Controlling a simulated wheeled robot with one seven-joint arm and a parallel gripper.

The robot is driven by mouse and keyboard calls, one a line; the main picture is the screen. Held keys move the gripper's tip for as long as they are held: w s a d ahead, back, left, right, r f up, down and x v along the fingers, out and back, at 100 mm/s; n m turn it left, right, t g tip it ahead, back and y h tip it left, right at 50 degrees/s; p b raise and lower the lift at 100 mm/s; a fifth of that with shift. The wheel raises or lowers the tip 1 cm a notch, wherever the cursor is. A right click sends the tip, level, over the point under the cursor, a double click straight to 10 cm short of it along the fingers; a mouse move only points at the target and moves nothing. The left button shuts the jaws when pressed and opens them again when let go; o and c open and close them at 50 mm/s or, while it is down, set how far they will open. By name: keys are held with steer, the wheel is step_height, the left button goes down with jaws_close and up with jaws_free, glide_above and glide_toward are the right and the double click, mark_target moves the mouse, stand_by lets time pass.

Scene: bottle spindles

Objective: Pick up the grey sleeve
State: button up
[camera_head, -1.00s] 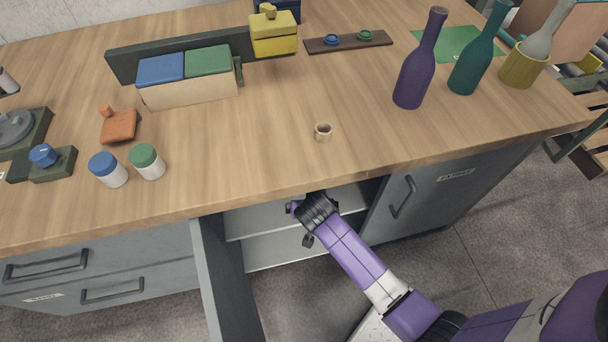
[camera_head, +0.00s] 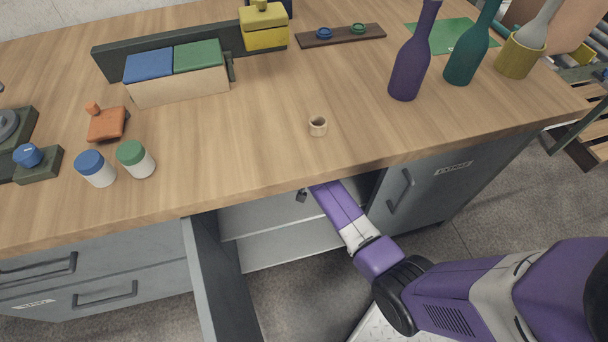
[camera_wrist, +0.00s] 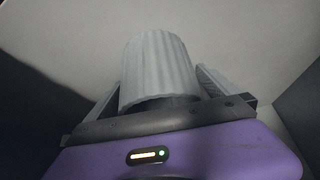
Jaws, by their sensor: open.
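The grey sleeve (camera_wrist: 155,58) is a ribbed, pale grey cylinder in the middle of the wrist view. My gripper (camera_wrist: 158,82) is open, with one ribbed finger on each side of the sleeve. The sleeve's lower end is close to the palm. I cannot tell whether either finger touches it. In the head view the sleeve and my gripper are hidden under the tabletop, where my arm reaches into the open cabinet.
The cabinet shelf (camera_head: 290,243) shows below the wooden tabletop (camera_head: 250,150). An open door (camera_head: 212,275) stands left of the opening, and a closed door (camera_head: 430,190) is on the right.

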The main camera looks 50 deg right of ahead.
steer(key=shift+w+f, duration=0.1)
steer(key=c, duration=1.3)
steer(key=shift+d+r+p, duration=0.1)
steer(key=shift+r+p, duration=0.25)
steer(key=shift+c, duration=0.2)
